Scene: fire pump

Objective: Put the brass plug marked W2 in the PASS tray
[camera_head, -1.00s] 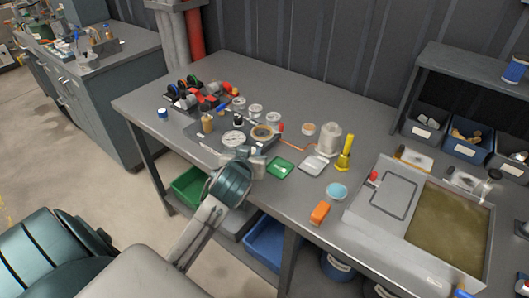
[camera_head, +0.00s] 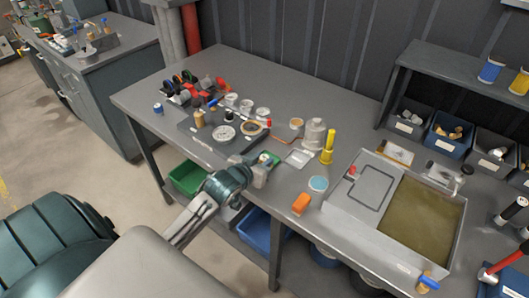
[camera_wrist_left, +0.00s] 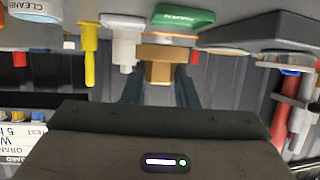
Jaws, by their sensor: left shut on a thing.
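My left gripper (camera_head: 263,166) is at the front part of the bench, in front of and partly covering the small green tray (camera_head: 274,158). In the left wrist view my left gripper (camera_wrist_left: 160,82) is shut on a brass plug (camera_wrist_left: 160,66). No mark on the plug can be read. In the same upside-down view the green tray (camera_wrist_left: 183,18) shows just beyond the plug, with pale lettering too small to read surely. I cannot tell whether plug and tray touch. The plug is hidden in the head view. My right gripper is not in view.
A pale tray (camera_head: 299,158) lies right of the green one, with a white bottle (camera_head: 313,133) and yellow object (camera_head: 328,147) behind. A dark mat (camera_head: 195,138) with round dishes lies left.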

